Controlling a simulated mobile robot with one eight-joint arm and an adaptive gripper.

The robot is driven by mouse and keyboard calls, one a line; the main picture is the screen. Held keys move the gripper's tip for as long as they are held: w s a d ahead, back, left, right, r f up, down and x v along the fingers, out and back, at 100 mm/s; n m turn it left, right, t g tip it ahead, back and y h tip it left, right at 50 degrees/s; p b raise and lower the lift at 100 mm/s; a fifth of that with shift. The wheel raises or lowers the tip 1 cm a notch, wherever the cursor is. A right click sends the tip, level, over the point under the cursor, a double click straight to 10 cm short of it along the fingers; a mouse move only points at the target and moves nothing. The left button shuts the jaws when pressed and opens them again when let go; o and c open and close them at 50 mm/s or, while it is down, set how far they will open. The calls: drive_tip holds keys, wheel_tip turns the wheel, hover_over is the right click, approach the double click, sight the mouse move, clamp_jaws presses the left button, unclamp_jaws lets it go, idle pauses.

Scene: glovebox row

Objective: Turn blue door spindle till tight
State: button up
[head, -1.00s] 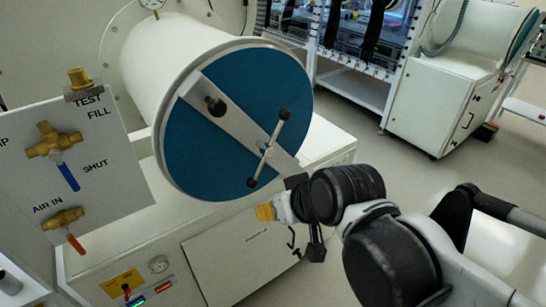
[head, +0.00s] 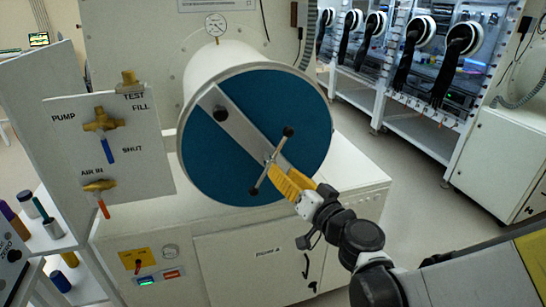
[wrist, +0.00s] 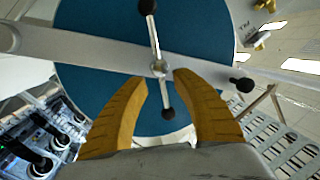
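The blue door (head: 217,160) is a round disc closing the white cylinder's end. A pale metal strap (head: 236,126) crosses it diagonally. The spindle (head: 269,159) is near the strap's lower right half, with a thin cross handle (head: 281,144) that has black balls at both ends. My gripper (head: 278,168) has yellow fingers and points at the spindle from the lower right. In the wrist view, my gripper (wrist: 160,79) is open; its fingers stand either side of the handle's lower half, just below the spindle hub (wrist: 159,69). Whether they touch the handle cannot be told.
A valve panel (head: 150,172) with brass valves stands left of the door. A black knob (head: 221,114) sits on the strap's upper left end. A white cabinet (head: 235,250) is below. Glove ports (head: 465,38) line the back right. Floor (head: 420,190) is free at right.

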sight(272, 162)
drive_tip(key=b+x, duration=0.1)
drive_tip(key=x, duration=0.5)
drive_tip(key=shift+w+a, duration=0.1)
drive_tip(key=shift+w, duration=0.15)
clamp_jaws()
